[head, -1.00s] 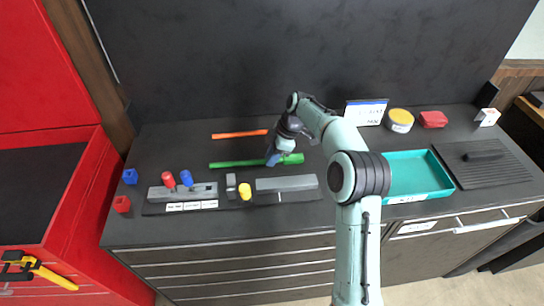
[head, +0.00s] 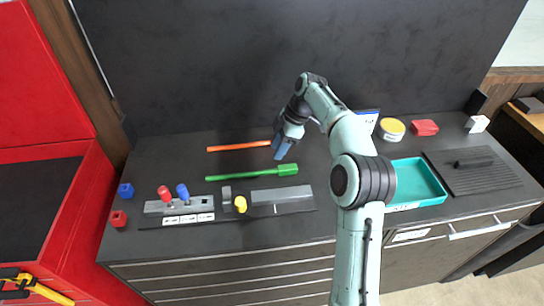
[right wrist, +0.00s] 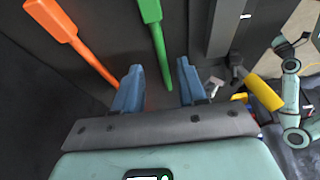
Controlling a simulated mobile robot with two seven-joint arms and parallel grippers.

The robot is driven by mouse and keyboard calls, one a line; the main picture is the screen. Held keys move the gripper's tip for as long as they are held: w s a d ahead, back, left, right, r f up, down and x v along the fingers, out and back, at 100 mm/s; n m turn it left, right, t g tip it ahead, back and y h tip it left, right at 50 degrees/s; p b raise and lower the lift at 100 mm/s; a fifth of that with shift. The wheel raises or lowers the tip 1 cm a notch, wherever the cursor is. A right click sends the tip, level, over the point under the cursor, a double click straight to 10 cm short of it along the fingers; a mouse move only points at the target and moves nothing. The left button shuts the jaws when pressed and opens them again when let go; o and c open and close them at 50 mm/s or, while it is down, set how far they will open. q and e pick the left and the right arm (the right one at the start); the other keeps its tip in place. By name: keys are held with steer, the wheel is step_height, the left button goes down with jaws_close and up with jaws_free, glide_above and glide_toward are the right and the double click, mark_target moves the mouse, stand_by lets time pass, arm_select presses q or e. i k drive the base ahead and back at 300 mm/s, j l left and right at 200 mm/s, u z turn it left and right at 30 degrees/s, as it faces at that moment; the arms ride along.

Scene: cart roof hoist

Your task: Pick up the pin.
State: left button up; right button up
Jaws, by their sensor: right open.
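Two long rods lie on the dark counter, and I cannot tell for certain which is the pin. A green rod (head: 235,175) with a thick block end at its right lies in front; it also shows in the right wrist view (right wrist: 157,35). An orange rod (head: 238,147) lies behind it, and its thick end shows in the right wrist view (right wrist: 58,22). My right gripper (head: 281,154) is open and empty above the counter, near the rods' right ends. In the right wrist view, the green rod's thin part appears between its blue fingers (right wrist: 160,68). My left gripper is out of view.
In front stand a grey block with red and blue pegs (head: 180,206), a yellow cylinder (head: 240,204) and a grey bar (head: 281,199). A teal tray (head: 440,201) and a dark ribbed panel (head: 478,172) are at right. A dark wall (head: 200,70) rises behind.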

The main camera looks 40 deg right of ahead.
mark_target(163, 192)
steer(key=k+j, duration=0.35)
steer(key=j, duration=0.15)
steer(key=k+j, duration=0.4)
steer(key=j, duration=0.1)
